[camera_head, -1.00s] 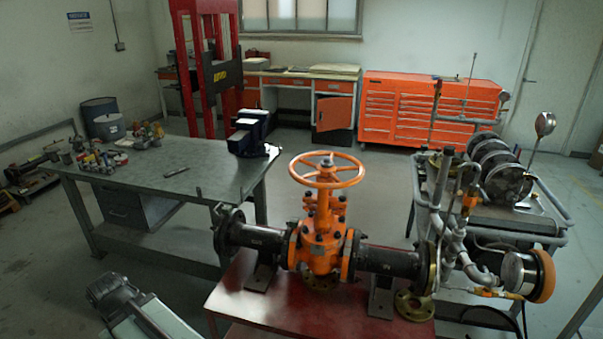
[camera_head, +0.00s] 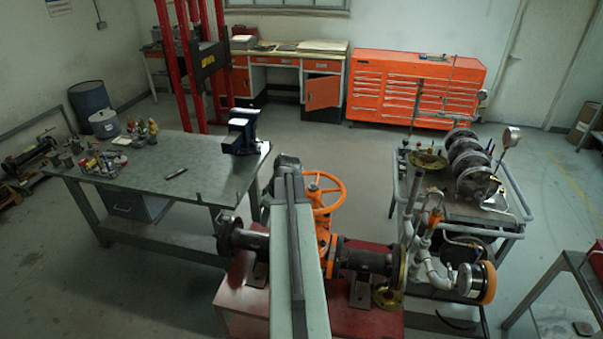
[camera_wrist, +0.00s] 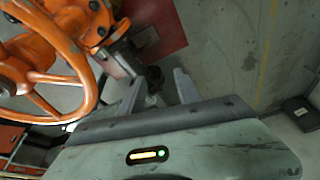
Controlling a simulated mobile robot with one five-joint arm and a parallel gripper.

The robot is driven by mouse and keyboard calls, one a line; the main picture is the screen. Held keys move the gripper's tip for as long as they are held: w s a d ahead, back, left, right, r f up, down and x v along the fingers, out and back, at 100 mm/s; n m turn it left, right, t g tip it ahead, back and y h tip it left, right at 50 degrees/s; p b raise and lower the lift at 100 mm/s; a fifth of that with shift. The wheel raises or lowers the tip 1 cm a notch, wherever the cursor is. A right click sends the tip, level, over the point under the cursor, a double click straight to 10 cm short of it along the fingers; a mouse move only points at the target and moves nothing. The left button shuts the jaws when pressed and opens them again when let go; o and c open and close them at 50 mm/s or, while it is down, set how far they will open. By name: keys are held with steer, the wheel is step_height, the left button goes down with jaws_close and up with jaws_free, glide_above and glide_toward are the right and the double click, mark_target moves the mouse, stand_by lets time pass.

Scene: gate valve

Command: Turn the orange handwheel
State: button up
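The orange handwheel (camera_head: 338,199) sits on top of the orange gate valve (camera_head: 324,238) in the head view. My arm covers its left part. In the wrist view the handwheel (camera_wrist: 84,72) fills the left side, with its spokes and part of its rim showing. My gripper (camera_wrist: 158,86) has its two fingers apart, with nothing held between them. It is to the right of the wheel rim in that view and appears apart from it. In the head view my fingers cannot be made out.
The valve's dark pipe (camera_head: 368,260) lies over a red stand (camera_head: 350,318). A steel workbench (camera_head: 150,175) with a blue vise (camera_head: 243,132) is at left. A cart with pipework and gauges (camera_head: 470,215) stands close at right. Open floor lies behind the valve.

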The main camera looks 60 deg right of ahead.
steer(key=shift+t+h, duration=0.4)
steer(key=s+d+r+p, duration=0.1)
steer(key=s+d+r, duration=0.1)
steer(key=s+d, duration=0.1)
steer(key=s+d+r+p, duration=0.1)
steer(key=s+d+r, duration=0.2)
steer(key=s+d+r+p, duration=0.1)
steer(key=s+d+r, duration=0.1)
steer(key=s+d, duration=0.1)
steer(key=shift+d+r+p, duration=0.15)
steer(key=shift+d+p, duration=0.05)
steer(key=shift+p, duration=0.15)
steer(key=shift+s+d, duration=0.2)
steer(key=shift+s, duration=0.05)
steer(key=b+x, duration=0.7)
steer(key=shift+f, duration=0.3)
steer(key=shift+w+f+b, duration=0.25)
steer(key=shift+f+b, duration=0.15)
steer(key=shift+r, duration=0.1)
jaws_close()
